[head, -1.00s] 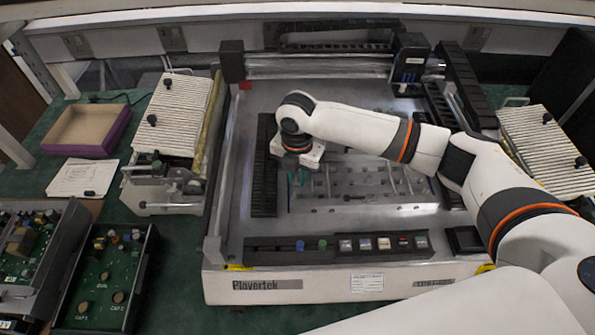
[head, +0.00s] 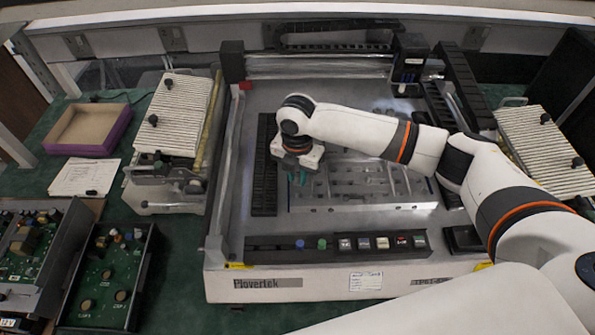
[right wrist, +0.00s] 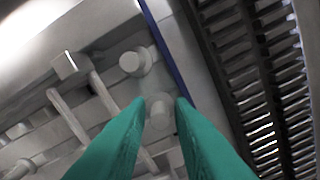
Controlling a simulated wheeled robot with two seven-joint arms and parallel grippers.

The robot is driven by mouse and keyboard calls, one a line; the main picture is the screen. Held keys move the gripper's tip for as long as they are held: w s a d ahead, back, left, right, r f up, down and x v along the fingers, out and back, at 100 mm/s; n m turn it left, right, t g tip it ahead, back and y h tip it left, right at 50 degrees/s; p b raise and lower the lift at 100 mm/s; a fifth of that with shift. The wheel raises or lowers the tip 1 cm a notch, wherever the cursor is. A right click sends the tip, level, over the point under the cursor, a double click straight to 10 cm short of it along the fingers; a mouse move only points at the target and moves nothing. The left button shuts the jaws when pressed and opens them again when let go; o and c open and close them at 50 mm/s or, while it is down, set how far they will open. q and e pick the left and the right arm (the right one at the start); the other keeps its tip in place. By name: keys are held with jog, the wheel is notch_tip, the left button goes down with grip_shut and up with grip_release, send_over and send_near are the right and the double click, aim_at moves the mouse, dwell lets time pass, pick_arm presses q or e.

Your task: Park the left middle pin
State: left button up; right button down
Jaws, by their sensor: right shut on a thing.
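My right gripper (head: 299,178) is over the left edge of the metal fixture plate (head: 340,208) in the machine bed, and its teal fingers point down. In the right wrist view the two teal fingertips (right wrist: 162,101) are on either side of a pale round pin (right wrist: 160,116), shut on it. Another pale round pin (right wrist: 133,62) stands just beyond the fingertips, near a blue edge strip. The lower part of the held pin is hidden between the fingers, so I cannot tell whether it is seated in the plate. My left gripper is not in view.
A black slotted rail (head: 264,165) runs close on the left of the gripper; its slots show in the right wrist view (right wrist: 255,85). The front button panel (head: 330,246) and the machine's gantry head (head: 408,62) stand around the bed. An open box (head: 88,130) is at the left.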

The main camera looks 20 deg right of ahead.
dwell(0.3)
jog(key=c, duration=1.2)
grip_release()
jog(key=c, duration=0.3)
jog(key=shift+c, duration=0.2)
notch_tip(320, 180, up, 7)
jog(key=p, duration=0.7)
jog(key=shift+p, duration=0.35)
